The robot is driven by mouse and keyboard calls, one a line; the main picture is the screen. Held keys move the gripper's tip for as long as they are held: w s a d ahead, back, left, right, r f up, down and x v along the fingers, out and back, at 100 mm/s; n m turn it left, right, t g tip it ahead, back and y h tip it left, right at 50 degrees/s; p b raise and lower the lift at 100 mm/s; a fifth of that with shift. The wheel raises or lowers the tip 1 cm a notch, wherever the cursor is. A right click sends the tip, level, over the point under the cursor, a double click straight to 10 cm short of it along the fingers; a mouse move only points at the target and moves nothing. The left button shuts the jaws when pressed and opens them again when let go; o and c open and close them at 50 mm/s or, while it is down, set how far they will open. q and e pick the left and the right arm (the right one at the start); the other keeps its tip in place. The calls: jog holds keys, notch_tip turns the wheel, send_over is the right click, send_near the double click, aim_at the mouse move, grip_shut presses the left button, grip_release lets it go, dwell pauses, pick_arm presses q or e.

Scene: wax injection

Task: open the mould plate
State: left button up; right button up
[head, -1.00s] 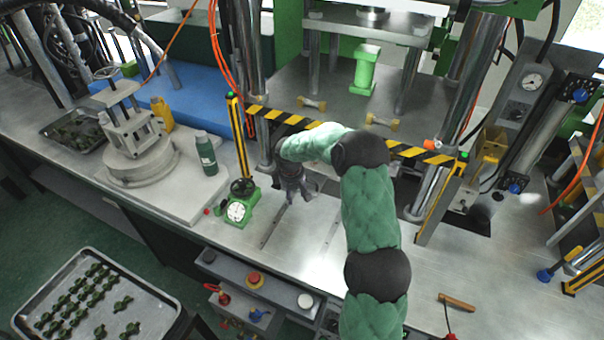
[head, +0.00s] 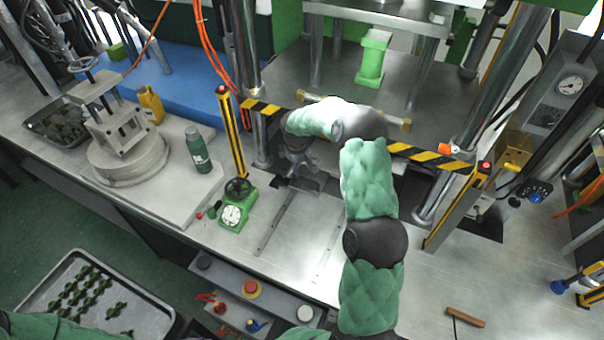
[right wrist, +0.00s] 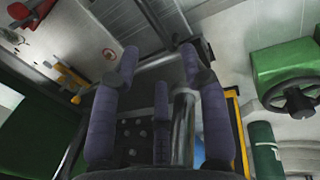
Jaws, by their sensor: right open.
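The press's flat metal lower plate (head: 300,68) lies behind the yellow-black striped bar, with a green block (head: 371,58) standing on it. I cannot tell which part is the mould plate; my right arm hides some of the press. My right gripper (head: 298,182) points down over the bench in front of the press, just right of the green gauge box (head: 237,205). In the right wrist view my right gripper (right wrist: 160,58) has its dark fingers spread, with nothing held between them. My left gripper is out of view; only a green sleeve shows at the bottom left.
Two striped posts with red tops, the left (head: 232,135) and the right (head: 455,210), flank the press opening. A green bottle (head: 198,150) stands left of the gauge. A control box (head: 250,290) fronts the bench. A tray (head: 150,312) holds green parts.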

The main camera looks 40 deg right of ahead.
jog(key=f, duration=0.2)
jog(key=d+f, duration=0.1)
jog(key=f, duration=0.1)
jog(key=w+f, duration=0.1)
jog(key=f, duration=0.2)
jog(key=shift+d, duration=0.2)
jog(key=shift+s, duration=0.1)
jog(key=shift+c, duration=0.3)
grip_shut()
